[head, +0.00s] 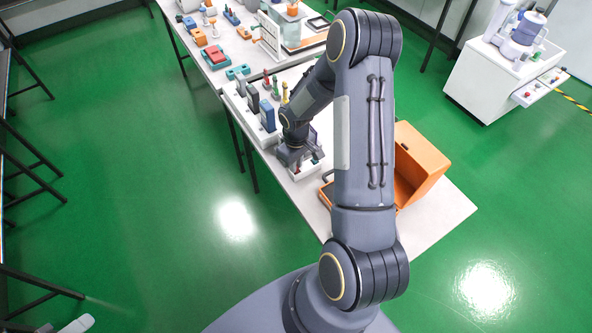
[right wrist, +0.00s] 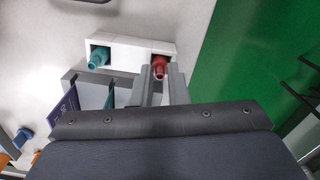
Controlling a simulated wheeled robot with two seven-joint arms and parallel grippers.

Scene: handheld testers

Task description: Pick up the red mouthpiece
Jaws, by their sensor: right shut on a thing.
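The red mouthpiece (right wrist: 160,66) is in the right socket of a white two-socket holder (right wrist: 128,53) in the right wrist view. My right gripper (right wrist: 161,80) has one finger on each side of it and is shut on it. The mouthpiece still appears to be within its socket; its lower part is hidden. In the head view my right gripper (head: 299,158) is low over the near left side of the table, and the mouthpiece is hard to make out there. My left gripper is not in view.
A teal mouthpiece (right wrist: 97,57) sits in the holder's other socket. Grey and blue handheld testers (head: 267,115) stand in a row behind my gripper. An open orange case (head: 422,150) lies to the right, partly behind my arm. The table's front right corner (head: 450,210) is clear.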

